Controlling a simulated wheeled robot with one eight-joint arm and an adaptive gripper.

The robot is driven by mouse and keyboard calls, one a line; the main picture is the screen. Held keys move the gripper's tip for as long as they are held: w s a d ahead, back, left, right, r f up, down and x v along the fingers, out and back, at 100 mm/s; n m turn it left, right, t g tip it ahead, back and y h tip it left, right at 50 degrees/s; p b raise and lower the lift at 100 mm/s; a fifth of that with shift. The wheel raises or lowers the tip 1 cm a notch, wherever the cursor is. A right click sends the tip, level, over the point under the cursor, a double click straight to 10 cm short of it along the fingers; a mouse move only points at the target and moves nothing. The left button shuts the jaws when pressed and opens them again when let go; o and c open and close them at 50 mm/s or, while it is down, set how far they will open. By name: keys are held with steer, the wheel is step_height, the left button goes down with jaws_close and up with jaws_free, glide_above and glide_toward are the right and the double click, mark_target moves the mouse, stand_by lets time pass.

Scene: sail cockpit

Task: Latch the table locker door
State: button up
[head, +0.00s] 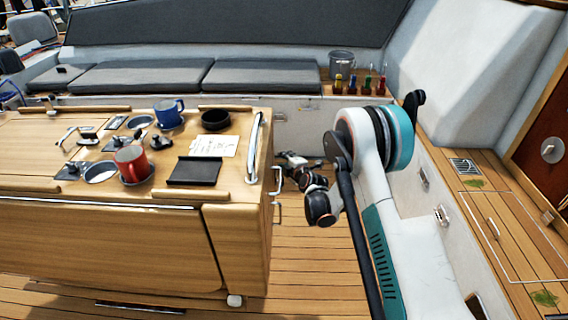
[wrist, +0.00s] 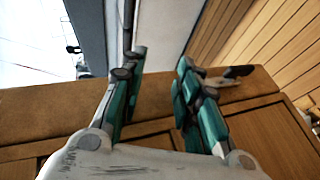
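The wooden cockpit table (head: 130,245) stands at left in the head view. Its right end face is seen edge-on, so the locker door's face is hidden and I cannot tell whether it is shut. Small metal handles (head: 277,213) stick out at that end. My gripper (head: 300,162) is just right of the table end, partly behind my arm. In the wrist view my gripper (wrist: 160,62) has its two green fingers apart, with nothing visibly held between them. Wooden panels with seams (wrist: 270,140) lie beyond the fingers. A small dark-ended fitting (wrist: 236,72) shows right of them; I cannot tell what it is.
A red mug (head: 131,163), a blue mug (head: 168,112), a black tray (head: 194,171) and a paper (head: 214,146) are on the table. A rail (head: 254,147) runs along its right edge. The bench (head: 505,225) bounds the right side. Deck floor (head: 310,260) is free between.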

steer(key=d+r+p, duration=0.4)
steer(key=d+r, duration=0.1)
steer(key=r, duration=0.7)
steer(key=shift+p, duration=0.3)
stand_by(0.8)
stand_by(0.5)
